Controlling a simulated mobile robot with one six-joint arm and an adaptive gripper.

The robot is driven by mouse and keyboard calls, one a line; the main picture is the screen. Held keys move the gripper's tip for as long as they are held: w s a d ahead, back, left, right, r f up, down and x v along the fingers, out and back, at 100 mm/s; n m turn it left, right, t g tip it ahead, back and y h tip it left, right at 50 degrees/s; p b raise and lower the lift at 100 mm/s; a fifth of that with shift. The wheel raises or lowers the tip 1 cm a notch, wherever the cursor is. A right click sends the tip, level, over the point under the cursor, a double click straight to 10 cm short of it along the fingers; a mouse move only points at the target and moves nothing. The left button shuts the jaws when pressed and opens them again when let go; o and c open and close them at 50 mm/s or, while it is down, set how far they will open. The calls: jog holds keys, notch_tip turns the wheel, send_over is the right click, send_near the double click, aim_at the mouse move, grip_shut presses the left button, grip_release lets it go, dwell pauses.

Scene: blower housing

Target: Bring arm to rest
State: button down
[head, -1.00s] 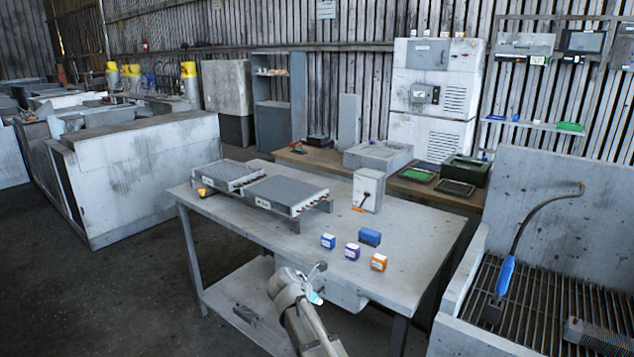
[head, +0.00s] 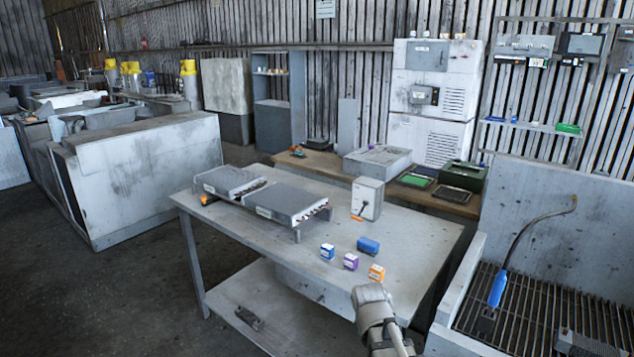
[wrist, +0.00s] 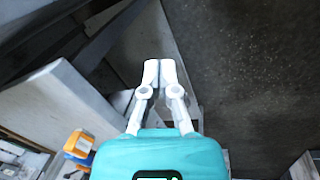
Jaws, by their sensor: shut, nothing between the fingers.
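My gripper (wrist: 160,75) shows in the wrist view with its two white fingers together and nothing between them. It points down over the dark floor, beside a pale flat surface on the left. In the head view my arm (head: 372,305) shows at the bottom, right of centre, in front of the near edge of the grey workbench (head: 410,225). The fingers are not visible in the head view.
On the bench are a blue box (head: 327,252), a purple box (head: 351,262), an orange box (head: 377,273), a larger blue block (head: 368,246), a grey switch box (head: 367,198) and flat grey units (head: 286,202). A grated basin (head: 520,310) stands at right. Floor at left (head: 100,300) is clear.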

jog(key=s+d+r+m+g+y+p, duration=0.1)
jog(key=s+d+r+m, duration=0.1)
jog(key=s+m, duration=0.3)
jog(key=shift+d+m+y+p, duration=0.2)
jog(key=shift+m+y+p, duration=0.15)
jog(key=shift+m, duration=0.35)
jog(key=shift+s, duration=0.1)
